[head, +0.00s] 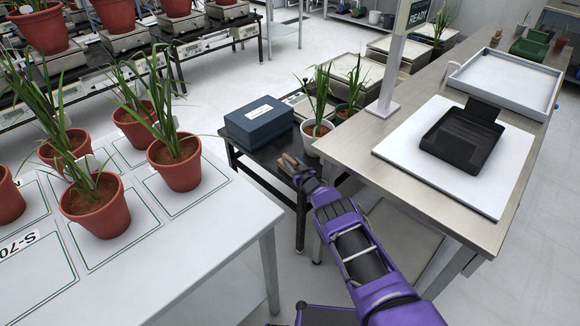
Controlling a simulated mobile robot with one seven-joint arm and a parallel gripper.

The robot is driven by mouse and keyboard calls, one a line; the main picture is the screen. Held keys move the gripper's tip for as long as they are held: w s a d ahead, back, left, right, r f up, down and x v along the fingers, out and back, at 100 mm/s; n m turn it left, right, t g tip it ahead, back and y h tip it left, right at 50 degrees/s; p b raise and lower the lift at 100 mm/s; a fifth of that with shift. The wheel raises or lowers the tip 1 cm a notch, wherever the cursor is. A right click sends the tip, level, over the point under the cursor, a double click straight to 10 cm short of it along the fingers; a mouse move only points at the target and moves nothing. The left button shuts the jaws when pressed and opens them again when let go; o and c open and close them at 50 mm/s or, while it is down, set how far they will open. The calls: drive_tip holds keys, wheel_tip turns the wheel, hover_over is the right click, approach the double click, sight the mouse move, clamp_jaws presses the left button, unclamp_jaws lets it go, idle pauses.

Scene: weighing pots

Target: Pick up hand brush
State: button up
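My gripper (297,170) is at the end of my purple arm, over the near edge of a low dark table (268,157). Small brown, finger-like shapes show at its tip. I cannot tell whether they are its fingertips or part of something held, nor whether it is open or shut. I cannot clearly make out a hand brush in the head view; it may be hidden by the gripper or too small to tell.
A dark blue box (259,122) and potted plants (317,127) stand by the gripper. The white table (200,235) at left holds several red pots. The steel bench (440,209) at right bears a black tray-like object (455,152) on a white board.

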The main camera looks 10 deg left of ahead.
clamp_jaws()
